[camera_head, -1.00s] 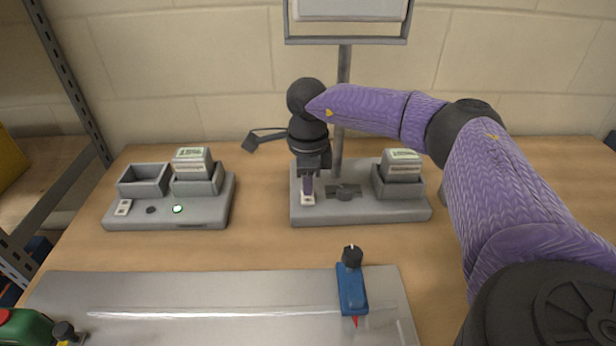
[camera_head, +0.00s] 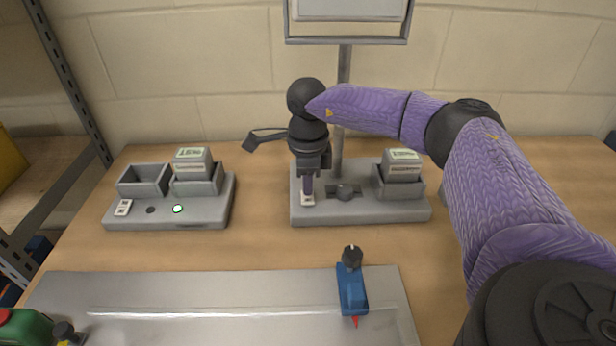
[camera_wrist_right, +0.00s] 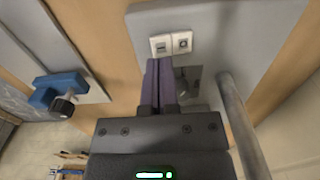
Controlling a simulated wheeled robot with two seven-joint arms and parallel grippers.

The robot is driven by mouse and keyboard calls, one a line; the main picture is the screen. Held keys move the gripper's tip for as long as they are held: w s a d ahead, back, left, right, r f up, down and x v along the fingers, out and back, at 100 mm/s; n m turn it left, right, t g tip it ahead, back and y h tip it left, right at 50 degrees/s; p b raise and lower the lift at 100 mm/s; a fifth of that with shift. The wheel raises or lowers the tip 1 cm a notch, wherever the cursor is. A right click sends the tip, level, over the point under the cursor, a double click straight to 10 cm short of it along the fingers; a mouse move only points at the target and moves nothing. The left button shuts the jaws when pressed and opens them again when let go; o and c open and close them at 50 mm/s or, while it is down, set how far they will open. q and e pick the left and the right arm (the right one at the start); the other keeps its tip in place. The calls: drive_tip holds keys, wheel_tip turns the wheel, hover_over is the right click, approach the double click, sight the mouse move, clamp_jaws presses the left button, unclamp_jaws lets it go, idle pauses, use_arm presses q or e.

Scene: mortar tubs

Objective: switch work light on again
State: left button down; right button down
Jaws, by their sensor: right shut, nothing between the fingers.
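The work light has a grey base (camera_head: 400,212), a pole and a framed lamp head (camera_head: 347,10), cut off by the top edge. Its panel is pale grey and shows no clear glow. A white switch (camera_head: 307,200) sits at the base's front left. The right wrist view shows the switch (camera_wrist_right: 171,44) as two square halves with dark marks. My right gripper (camera_head: 308,190) is shut and empty, pointing down at the switch. In the wrist view its purple fingertips (camera_wrist_right: 160,63) end right beside the switch; I cannot tell whether they touch it.
A battery block (camera_head: 402,165) sits in the base's right holder, beside a dark dial (camera_head: 345,192). A charger (camera_head: 190,215) with a lit indicator stands left. A blue tool (camera_head: 352,290) lies on the metal tray (camera_head: 200,290) in front. Wood between is clear.

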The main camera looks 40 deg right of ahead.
drive_tip(key=shift+f, duration=0.25)
use_arm(q)
drive_tip(key=shift+w+d+f, duration=0.25)
drive_tip(key=shift+w+d, duration=0.25)
drive_tip(key=shift+d, duration=0.05)
use_arm(e)
drive_tip(key=shift+f, duration=0.15)
use_arm(q)
drive_tip(key=shift+s+a+f+b, duration=0.1)
drive_tip(key=shift+s+a+b, duration=0.1)
drive_tip(key=shift+b, duration=0.1)
use_arm(e)
drive_tip(key=shift+f, duration=0.15)
use_arm(q)
drive_tip(key=shift+s+a+f, duration=0.1)
drive_tip(key=shift+s+a, duration=0.2)
drive_tip(key=shift+a, duration=0.05)
use_arm(e)
drive_tip(key=shift+f, duration=0.25)
use_arm(q)
drive_tip(key=shift+d+f, duration=0.1)
use_arm(e)
drive_tip(key=shift+f, duration=0.2)
